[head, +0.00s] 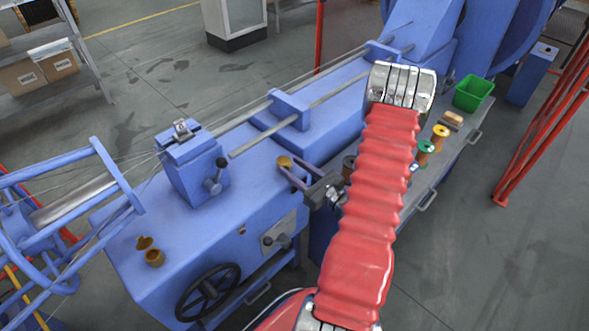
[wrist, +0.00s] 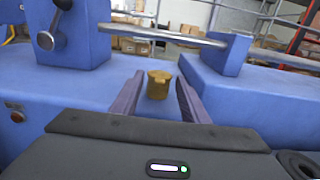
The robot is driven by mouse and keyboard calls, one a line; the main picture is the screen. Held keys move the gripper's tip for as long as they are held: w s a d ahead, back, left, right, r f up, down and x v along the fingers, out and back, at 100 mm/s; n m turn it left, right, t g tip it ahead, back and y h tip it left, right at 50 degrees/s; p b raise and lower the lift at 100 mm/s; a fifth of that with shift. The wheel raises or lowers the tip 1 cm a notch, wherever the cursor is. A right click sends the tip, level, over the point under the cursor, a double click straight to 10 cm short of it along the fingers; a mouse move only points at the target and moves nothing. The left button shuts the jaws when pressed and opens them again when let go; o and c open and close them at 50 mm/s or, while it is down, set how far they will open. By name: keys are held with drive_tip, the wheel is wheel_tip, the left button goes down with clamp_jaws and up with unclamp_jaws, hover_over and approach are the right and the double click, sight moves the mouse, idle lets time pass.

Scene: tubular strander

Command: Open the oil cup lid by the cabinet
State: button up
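A small brass oil cup (head: 284,161) stands on the blue machine bed; its lid looks closed. In the wrist view the brass cup (wrist: 158,85) shows upright, in the gap between my fingertips. My gripper (head: 291,168) is open, with one finger towards each side of the cup; it also shows in the wrist view (wrist: 159,80). I cannot tell whether a finger touches the cup. A second brass oil cup (head: 155,258) at the lower left of the bed has its lid (head: 145,242) swung open.
A blue post with a lever (head: 217,178) stands left of the gripper. A steel rod (head: 290,117) and a blue block (head: 289,109) lie behind the cup. A bench with spools (head: 440,132) and a green bin (head: 473,93) is at the right. A black handwheel (head: 208,291) is at the front.

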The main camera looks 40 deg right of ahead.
drive_tip(key=c, duration=0.7)
